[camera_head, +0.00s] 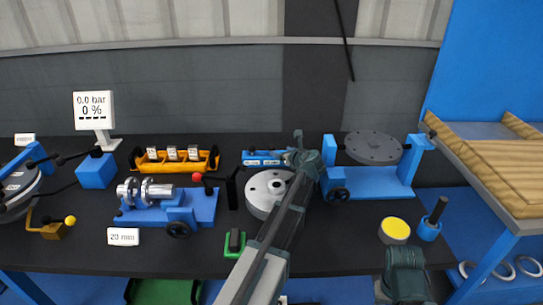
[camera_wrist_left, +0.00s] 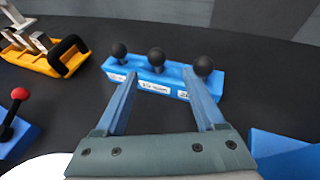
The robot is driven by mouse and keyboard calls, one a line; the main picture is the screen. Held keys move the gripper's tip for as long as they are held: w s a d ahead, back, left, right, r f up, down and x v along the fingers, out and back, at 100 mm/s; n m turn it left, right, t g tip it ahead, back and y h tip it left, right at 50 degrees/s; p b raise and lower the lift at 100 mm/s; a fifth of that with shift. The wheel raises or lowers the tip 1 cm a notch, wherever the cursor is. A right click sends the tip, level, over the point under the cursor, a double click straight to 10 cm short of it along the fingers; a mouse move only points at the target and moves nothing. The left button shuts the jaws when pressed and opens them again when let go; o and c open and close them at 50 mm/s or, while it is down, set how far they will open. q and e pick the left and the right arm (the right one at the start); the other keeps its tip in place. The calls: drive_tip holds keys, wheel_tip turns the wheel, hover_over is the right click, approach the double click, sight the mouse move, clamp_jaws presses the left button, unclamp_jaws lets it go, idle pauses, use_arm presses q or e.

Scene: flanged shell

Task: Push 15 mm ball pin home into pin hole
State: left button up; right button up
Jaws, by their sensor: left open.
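Three black ball-topped pins stand in a blue rack in the left wrist view: a left pin (camera_wrist_left: 119,51), a middle pin (camera_wrist_left: 156,58) and a right pin (camera_wrist_left: 203,67). The rack (camera_wrist_left: 173,79) has white size labels too small to read surely, so I cannot tell which pin is 15 mm. The rack also shows in the head view (camera_head: 258,158), partly behind my arm. My left gripper (camera_wrist_left: 160,74) is open and empty, its fingers pointing at the rack around the middle pin's line. It also shows in the head view (camera_head: 300,155). My right gripper (camera_head: 405,272) shows only its dark body. I cannot make out the pin hole.
A grey flanged disc (camera_head: 262,187) stands beside my left arm. A blue fixture (camera_head: 372,180) with a round plate is right of it. A yellow-orange tray (camera_head: 175,161), a blue clamp with metal rollers (camera_head: 205,205) and a yellow-topped cylinder (camera_head: 394,229) are on the black table.

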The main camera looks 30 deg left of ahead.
sight(273, 149)
use_arm(q)
drive_tip(key=shift+b+x, duration=1.05)
drive_tip(key=shift+x, duration=2.55)
drive_tip(key=shift+s+a+r, duration=0.15)
drive_tip(key=shift+s, duration=0.1)
drive_tip(key=shift+c, duration=0.3)
clamp_jaws()
